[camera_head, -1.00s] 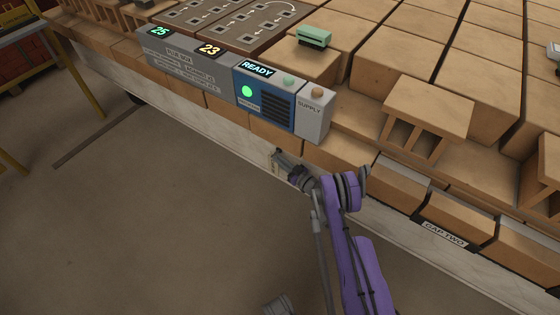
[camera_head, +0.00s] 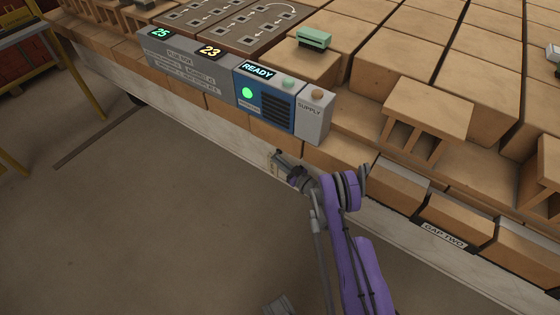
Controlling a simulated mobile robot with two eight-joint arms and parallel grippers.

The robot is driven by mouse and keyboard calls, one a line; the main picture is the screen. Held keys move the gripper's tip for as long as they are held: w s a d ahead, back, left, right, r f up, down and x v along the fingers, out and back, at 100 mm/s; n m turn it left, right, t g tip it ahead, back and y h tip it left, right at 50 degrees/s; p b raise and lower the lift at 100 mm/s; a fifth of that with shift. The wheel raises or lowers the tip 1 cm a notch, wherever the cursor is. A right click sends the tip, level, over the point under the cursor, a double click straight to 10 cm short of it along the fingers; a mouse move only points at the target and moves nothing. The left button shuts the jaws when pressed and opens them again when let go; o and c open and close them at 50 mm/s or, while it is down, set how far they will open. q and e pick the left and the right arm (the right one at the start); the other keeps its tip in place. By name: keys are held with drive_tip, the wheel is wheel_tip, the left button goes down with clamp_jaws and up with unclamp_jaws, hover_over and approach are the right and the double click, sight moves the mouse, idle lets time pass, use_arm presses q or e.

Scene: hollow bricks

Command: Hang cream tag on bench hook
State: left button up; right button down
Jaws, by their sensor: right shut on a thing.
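My right gripper (camera_head: 280,161), on the purple arm, is at the front face of the bench (camera_head: 210,125), below the blue READY panel. It is shut on a small pale tag (camera_head: 272,165), which shows as a cream sliver at the fingertips, close to the bench front. The gripper hides most of the tag. I cannot make out the bench hook, and I cannot tell whether the tag touches the bench. My left gripper is not clearly in view.
A grey box (camera_head: 185,68) with the numbers 25 and 23 and a blue READY panel (camera_head: 264,95) stand on the bench edge above. Hollow bricks (camera_head: 428,107) cover the bench top. A tray labelled GAP TWO (camera_head: 443,235) is at the right. The floor at left is open.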

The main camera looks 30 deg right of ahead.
drive_tip(key=s+a, duration=0.2)
drive_tip(key=a, duration=0.4)
drive_tip(key=shift+s+r, duration=0.3)
drive_tip(key=shift+r, duration=0.1)
idle(0.7)
drive_tip(key=shift+a, duration=0.1)
drive_tip(key=s+a+b, duration=0.2)
drive_tip(key=a+b, duration=0.3)
drive_tip(key=b, duration=0.5)
drive_tip(key=shift+s+a, duration=0.15)
drive_tip(key=shift+a, duration=0.15)
idle(0.9)
idle(0.4)
